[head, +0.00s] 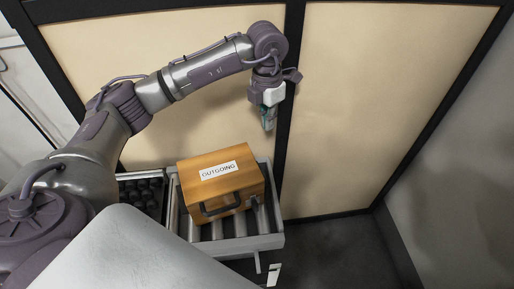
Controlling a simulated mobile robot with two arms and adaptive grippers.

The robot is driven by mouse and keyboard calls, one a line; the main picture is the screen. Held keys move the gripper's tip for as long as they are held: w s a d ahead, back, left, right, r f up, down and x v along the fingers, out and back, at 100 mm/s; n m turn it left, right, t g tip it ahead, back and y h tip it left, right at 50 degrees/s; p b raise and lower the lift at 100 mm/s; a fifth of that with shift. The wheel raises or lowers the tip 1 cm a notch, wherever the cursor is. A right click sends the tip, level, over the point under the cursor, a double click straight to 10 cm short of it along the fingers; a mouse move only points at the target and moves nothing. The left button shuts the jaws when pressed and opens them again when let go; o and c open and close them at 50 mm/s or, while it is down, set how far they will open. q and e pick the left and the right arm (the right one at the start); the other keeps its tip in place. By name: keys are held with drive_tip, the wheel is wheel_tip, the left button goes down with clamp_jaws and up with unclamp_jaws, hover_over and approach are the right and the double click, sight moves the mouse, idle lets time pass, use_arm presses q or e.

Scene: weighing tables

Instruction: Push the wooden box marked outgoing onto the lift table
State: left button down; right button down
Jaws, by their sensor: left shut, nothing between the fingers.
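The wooden box (220,181) has a white label reading OUTGOING on its top and a dark handle on its near side. It sits on a grey metal table with rollers (234,226), inside a raised rim. I cannot tell whether this roller table is the lift table. My left gripper (268,122) is shut and empty, pointing down. In the picture it is above and to the right of the box, apart from it, near the back panel. My right gripper is not in view.
A surface with several dark rollers or knobs (143,195) adjoins the roller table on the left. Cream panels with dark frames (385,95) stand close behind. Dark floor (330,250) is clear to the right. A grey wall (460,150) closes the right side.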

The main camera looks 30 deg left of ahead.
use_arm(q)
drive_tip(key=shift+y, duration=0.3)
drive_tip(key=f, duration=0.3)
drive_tip(key=a+f, duration=0.1)
drive_tip(key=f, duration=0.2)
drive_tip(key=f+p, duration=0.1)
drive_tip(key=f, duration=0.2)
drive_tip(key=shift+s+a+f, duration=0.15)
drive_tip(key=shift+a+f, duration=0.05)
drive_tip(key=shift+f, duration=0.2)
drive_tip(key=s, duration=0.1)
drive_tip(key=s+a+p, duration=0.1)
drive_tip(key=s, duration=0.1)
drive_tip(key=shift+s+a+r, duration=0.15)
drive_tip(key=shift+s, duration=0.1)
